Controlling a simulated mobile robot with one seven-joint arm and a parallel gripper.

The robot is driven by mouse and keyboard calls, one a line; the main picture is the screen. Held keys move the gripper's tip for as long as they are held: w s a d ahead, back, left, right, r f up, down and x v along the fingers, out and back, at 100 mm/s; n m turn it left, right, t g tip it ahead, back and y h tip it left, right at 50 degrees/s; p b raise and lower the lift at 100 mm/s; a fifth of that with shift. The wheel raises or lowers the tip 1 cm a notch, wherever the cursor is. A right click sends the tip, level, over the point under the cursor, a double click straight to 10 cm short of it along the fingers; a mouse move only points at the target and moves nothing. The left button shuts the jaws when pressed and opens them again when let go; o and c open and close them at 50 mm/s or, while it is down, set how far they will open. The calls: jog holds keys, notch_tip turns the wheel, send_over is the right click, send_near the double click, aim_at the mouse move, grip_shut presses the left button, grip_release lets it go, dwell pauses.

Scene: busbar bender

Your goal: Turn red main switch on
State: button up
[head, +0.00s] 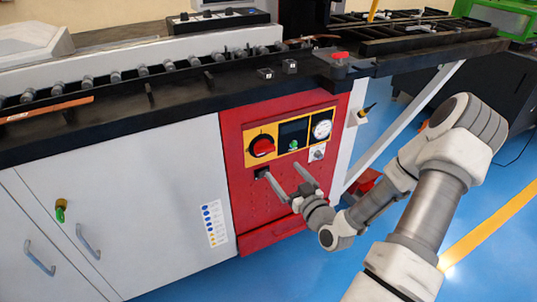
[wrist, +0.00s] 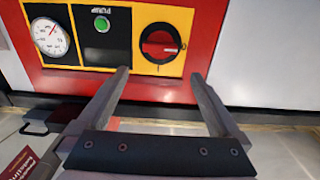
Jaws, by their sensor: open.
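The red main switch (head: 262,146) is a round rotary knob on a yellow plate at the left of the red panel. My gripper (head: 290,178) is open and empty, below and in front of the yellow plate. In the wrist view my gripper (wrist: 160,74) has its two fingers spread, with the switch ahead and between their lines. No contact with the switch shows.
A green button (head: 294,147) and a round gauge (head: 322,130) sit right of the switch. A small keyed lock (head: 317,154) is below the gauge. The black machine top (head: 150,110) overhangs the panel. White cabinet doors (head: 120,190) stand at the left.

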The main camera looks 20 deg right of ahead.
aim_at(267, 151)
jog(key=w+b, duration=0.1)
jog(key=w, duration=1)
jog(key=shift+a, duration=0.2)
jog(key=c, duration=1.1)
jog(key=shift+c, duration=0.2)
